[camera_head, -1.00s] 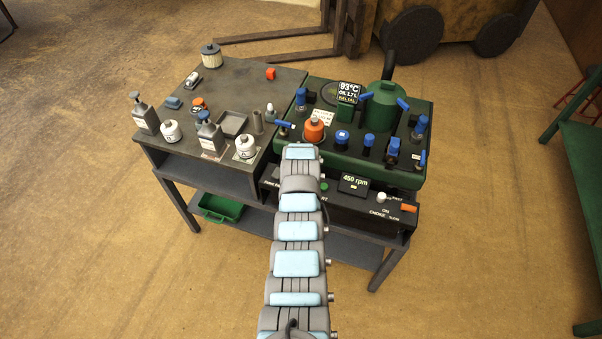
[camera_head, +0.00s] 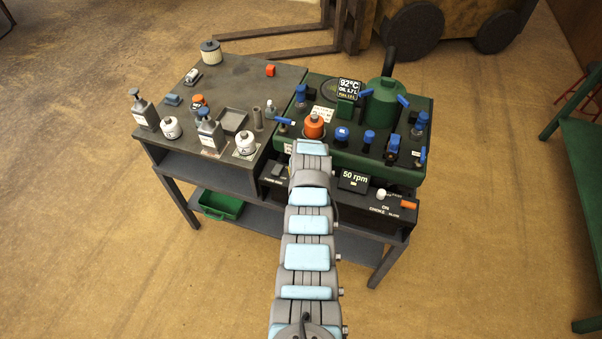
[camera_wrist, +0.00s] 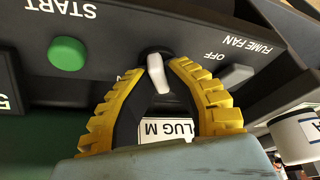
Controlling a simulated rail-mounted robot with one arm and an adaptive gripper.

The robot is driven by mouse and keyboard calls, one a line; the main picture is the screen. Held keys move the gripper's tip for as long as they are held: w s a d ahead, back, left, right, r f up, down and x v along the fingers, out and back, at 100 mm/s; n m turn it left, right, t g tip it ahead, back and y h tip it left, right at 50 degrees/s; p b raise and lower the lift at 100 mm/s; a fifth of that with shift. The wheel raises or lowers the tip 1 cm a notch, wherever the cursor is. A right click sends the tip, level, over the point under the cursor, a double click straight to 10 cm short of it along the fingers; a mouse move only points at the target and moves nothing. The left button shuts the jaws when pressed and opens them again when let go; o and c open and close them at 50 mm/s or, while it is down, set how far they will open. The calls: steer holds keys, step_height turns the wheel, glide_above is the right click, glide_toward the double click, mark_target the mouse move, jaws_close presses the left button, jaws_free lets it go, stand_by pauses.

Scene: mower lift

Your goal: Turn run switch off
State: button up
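The run switch (camera_wrist: 157,73) is a small white lever on the dark control panel (camera_wrist: 105,32), seen in the wrist view. An "OFF" label sits on the panel to its right, and the lever leans toward the lower right in this view. My gripper (camera_wrist: 156,70) has its two yellow ribbed fingers spread on either side of the lever, with the fingertips close to the panel. The fingers look apart from each other; I cannot tell whether one touches the lever. In the head view my arm hides the gripper and the switch.
A green START button (camera_wrist: 68,54) is left of the switch and a grey fume fan switch (camera_wrist: 236,76) right of it. The rpm display (camera_head: 354,179) reads 50. A choke lever (camera_head: 408,205) is at the panel's right. Bottles (camera_head: 145,115) crowd the bench.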

steer(key=o, duration=0.4)
steer(key=shift+c, duration=0.2)
steer(key=shift+r, duration=0.1)
steer(key=shift+s+r, duration=0.1)
steer(key=shift+r, duration=0.3)
steer(key=shift+v, duration=2.05)
steer(key=v, duration=0.7)
steer(key=shift+f, duration=0.1)
